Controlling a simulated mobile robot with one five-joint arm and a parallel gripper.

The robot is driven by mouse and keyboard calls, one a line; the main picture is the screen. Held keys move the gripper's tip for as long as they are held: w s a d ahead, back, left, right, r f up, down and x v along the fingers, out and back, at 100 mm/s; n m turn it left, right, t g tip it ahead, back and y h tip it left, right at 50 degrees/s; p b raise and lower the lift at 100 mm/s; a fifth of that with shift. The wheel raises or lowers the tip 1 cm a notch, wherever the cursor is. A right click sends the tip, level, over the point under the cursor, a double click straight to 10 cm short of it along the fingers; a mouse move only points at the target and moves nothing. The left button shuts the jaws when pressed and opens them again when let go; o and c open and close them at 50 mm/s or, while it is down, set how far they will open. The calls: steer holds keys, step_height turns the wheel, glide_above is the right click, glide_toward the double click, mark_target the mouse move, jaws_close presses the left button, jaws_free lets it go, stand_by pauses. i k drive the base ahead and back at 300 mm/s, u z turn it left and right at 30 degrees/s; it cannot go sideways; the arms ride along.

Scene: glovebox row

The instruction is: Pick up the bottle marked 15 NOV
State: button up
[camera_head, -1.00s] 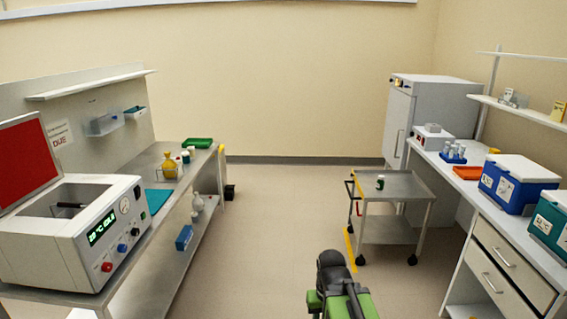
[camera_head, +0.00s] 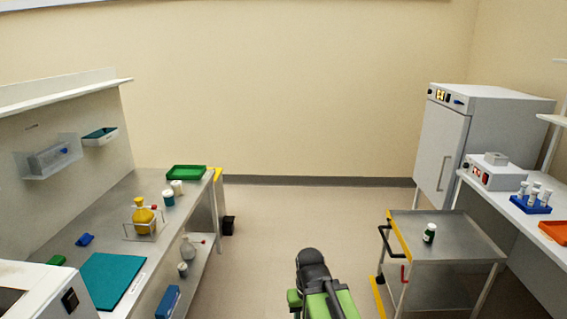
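A small dark green bottle with a white label and pale cap (camera_head: 430,233) stands upright on the steel cart at the right. A yellow bottle (camera_head: 144,217) stands in a wire holder on the left bench. Two small containers, one teal with a white lid (camera_head: 168,198) and one cream (camera_head: 177,187), stand behind it. No mark 15 NOV can be read on any of them at this size. Only part of my black and green arm shows at the bottom centre, well left of the cart; I cannot make out gripper fingers there.
The cart (camera_head: 458,262) has a yellow-edged left side and a dark handle. The left bench (camera_head: 75,218) carries a green tray (camera_head: 187,172) and a teal mat (camera_head: 110,281). A white cabinet (camera_head: 465,150) stands behind the cart. Open floor (camera_head: 300,215) lies between bench and cart.

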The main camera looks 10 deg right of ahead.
mark_target(430, 234)
steer(key=z, duration=0.2)
steer(key=i, duration=2.05)
steer(key=z, duration=0.45)
steer(key=i, duration=1.55)
steer(key=z, duration=0.35)
